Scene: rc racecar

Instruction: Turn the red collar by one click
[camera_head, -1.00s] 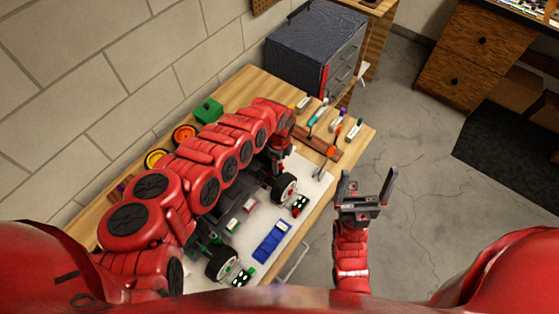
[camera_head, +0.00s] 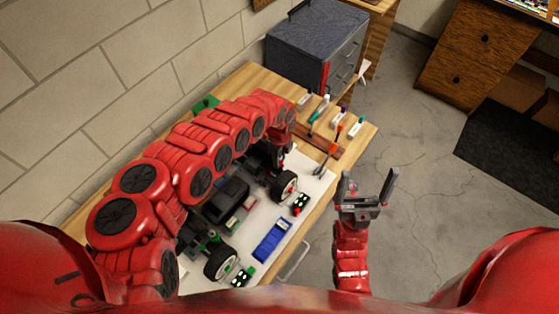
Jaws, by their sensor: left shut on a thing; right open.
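The racecar (camera_head: 232,195) sits on a white mat (camera_head: 310,190) on the wooden workbench. Its near wheels (camera_head: 221,264) show, with the other at the right end (camera_head: 284,187). My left arm covers its far side. My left gripper (camera_head: 277,168) points down at the car's right end, beside that wheel, shut on a small part hidden by the jaws. I cannot make out the red collar apart from the red arm and gripper. My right gripper (camera_head: 366,190) is open and empty, with its fingers up, off the bench's right edge over the floor.
A blue part (camera_head: 272,240) lies on the mat, with small dotted blocks (camera_head: 243,276) by the wheels. Several tools (camera_head: 338,119) lie at the bench's far right. A dark drawer box (camera_head: 312,45) stands behind. A green block (camera_head: 205,103) is partly hidden by my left arm.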

